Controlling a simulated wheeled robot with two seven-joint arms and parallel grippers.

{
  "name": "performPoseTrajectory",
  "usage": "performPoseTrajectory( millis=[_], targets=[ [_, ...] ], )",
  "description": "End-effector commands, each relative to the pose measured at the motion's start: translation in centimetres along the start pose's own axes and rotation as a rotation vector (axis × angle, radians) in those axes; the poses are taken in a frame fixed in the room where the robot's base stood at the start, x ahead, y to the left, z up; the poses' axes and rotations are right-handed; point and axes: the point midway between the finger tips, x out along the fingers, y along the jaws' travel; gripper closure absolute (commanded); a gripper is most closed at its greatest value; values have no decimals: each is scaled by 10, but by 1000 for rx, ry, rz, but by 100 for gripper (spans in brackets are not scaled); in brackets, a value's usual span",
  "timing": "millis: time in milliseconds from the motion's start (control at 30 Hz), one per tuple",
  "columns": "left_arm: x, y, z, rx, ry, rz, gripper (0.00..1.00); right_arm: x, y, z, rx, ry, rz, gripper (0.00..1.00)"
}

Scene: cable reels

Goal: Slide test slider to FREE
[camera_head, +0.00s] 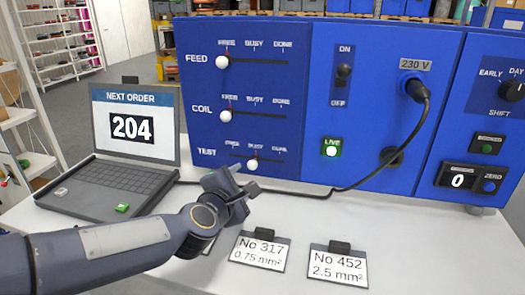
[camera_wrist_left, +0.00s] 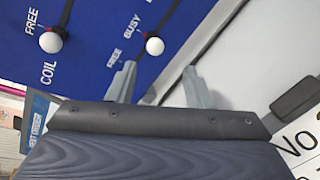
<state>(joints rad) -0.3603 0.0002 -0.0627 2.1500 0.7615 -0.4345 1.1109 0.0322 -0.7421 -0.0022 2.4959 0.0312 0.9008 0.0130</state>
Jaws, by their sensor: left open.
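The test slider (camera_head: 252,164) is a white ball knob on the bottom row of the blue panel (camera_head: 205,90), at the BUSY mark. FREE is to its left along the dark slot. In the left wrist view the test slider (camera_wrist_left: 154,46) shows beyond the fingertips, close to BUSY. My left gripper (camera_head: 240,180) is open and empty, just in front of and below the knob; its fingers (camera_wrist_left: 158,80) are spread apart on either side of the knob's line. I see no contact with the knob. My right gripper is not in view.
The feed slider (camera_head: 222,62) and coil slider (camera_head: 225,115) are at FREE. A laptop (camera_head: 125,185) showing 204 stands at left. A black cable (camera_head: 370,177) runs along the panel's foot. Cards No 317 (camera_head: 259,251) and No 452 (camera_head: 338,265) lie at the table front.

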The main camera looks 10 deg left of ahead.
Motion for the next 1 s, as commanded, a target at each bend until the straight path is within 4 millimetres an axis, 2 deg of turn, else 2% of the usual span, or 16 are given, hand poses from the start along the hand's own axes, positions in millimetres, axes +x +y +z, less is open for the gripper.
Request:
performPoseTrajectory(
  millis=[167, 600, 767, 1000],
  targets=[
    [13, 2, -1, -54, 26, 24, 54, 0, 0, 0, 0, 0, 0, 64],
    [75, 4, -2, -50, 24, 24, 54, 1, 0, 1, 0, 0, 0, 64],
    [83, 4, -2, -49, 23, 24, 54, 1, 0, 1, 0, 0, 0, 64],
    [83, 4, -2, -50, 23, 24, 55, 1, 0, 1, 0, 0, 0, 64]
  ],
)
